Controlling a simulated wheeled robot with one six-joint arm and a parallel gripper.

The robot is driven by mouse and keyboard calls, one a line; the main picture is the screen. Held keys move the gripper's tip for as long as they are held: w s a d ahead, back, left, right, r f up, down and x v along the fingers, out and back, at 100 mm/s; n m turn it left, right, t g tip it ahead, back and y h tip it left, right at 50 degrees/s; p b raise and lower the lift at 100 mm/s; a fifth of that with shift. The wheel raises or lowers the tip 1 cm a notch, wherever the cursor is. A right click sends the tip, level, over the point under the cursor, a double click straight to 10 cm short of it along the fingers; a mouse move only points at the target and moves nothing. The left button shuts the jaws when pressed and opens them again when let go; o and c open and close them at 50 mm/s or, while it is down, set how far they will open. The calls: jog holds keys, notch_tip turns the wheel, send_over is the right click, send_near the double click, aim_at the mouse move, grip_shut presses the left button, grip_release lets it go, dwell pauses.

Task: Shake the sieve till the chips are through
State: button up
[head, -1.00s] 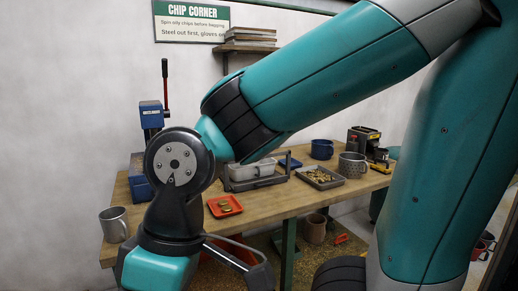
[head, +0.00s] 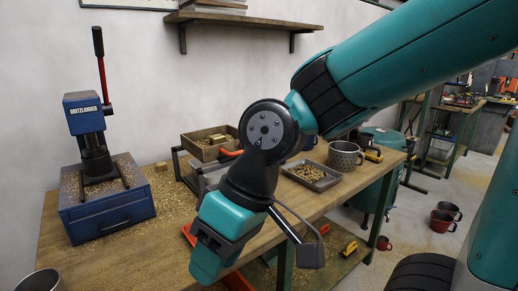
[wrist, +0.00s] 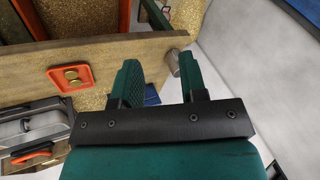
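Brass chips (head: 308,172) lie in a shallow grey tray (head: 328,184) to the right. My gripper (wrist: 160,75) is open and empty, with its green fingers apart, beside an orange tray (wrist: 55,80) with two brass discs. It touches nothing visible.
A blue drill press (head: 88,125) on a blue drawer base stands left among scattered chips. A metal mug (head: 40,281) is near the front-left corner.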

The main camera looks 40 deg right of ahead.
jog(key=w+d+f+m+t+y+b, duration=0.1)
jog(key=w+d+m+t, duration=0.35)
jog(key=w, duration=0.45)
jog(key=w+d+f+m+t+y+b, duration=0.1)
jog(key=w+d+m+t, duration=0.2)
jog(key=w+d+m, duration=0.5)
jog(key=w+d+f+m+t+h, duration=0.1)
jog(key=w+d+m+t+h, duration=0.3)
jog(key=d, duration=0.5)
jog(key=w+d+f+m+t+h, duration=0.1)
jog(key=w+d+m+t+h, duration=0.25)
jog(key=d+m, duration=0.4)
jog(key=shift+n+g+y, duration=0.3)
jog(key=shift+n+y, duration=0.15)
jog(key=shift+n, duration=0.15)
jog(key=p+x, duration=0.1)
jog(key=x, duration=0.5)
jog(key=d+p+x, duration=0.1)
jog(key=x, duration=0.4)
jog(key=p+x, duration=0.2)
jog(key=x, duration=0.4)
jog(key=shift+w+d+r, duration=0.15)
jog(key=shift+w+d, duration=0.15)
jog(key=shift+w, duration=0.1)
grip_shut()
